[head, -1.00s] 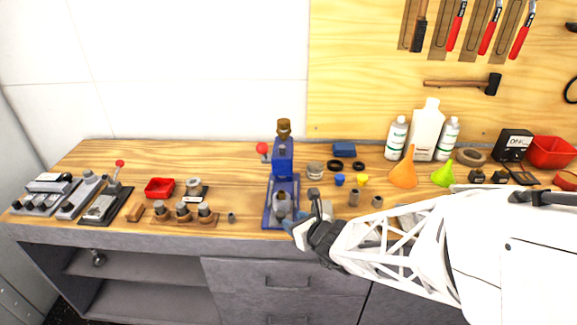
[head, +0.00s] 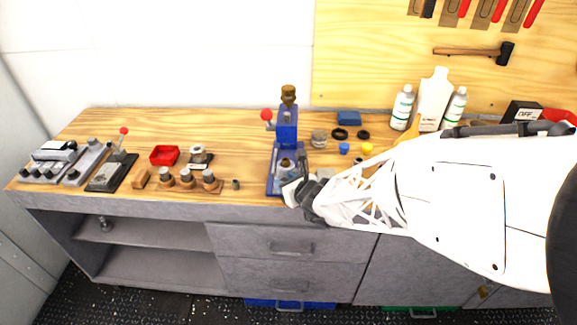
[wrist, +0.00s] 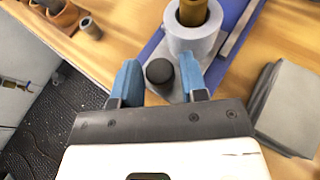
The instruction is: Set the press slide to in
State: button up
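The blue press (head: 286,130) stands near the front edge of the bench, with a red-ball lever at its upper left. Its slide is a grey plate with a round grey holder (wrist: 196,36) and a brass-coloured piece in it. The holder sits forward of the press column, toward the front of the blue base (head: 271,184). The slide's dark round knob (wrist: 160,72) is at its near end. My gripper (wrist: 158,76) is open, with one blue finger on each side of the knob and small gaps visible. In the head view my gripper (head: 294,189) is at the base's front end.
Wooden blocks with grey cylinders (head: 187,180) and a red tray (head: 164,155) lie left of the press. A grey block (wrist: 286,108) lies to the right in the wrist view. Bottles (head: 433,98) stand at the back right. My arm hides much of the right bench.

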aim_at(292, 165)
grip_shut()
jog(key=shift+w+r, duration=0.1)
jog(key=shift+w, duration=3.85)
grip_release()
jog(key=shift+d, duration=0.1)
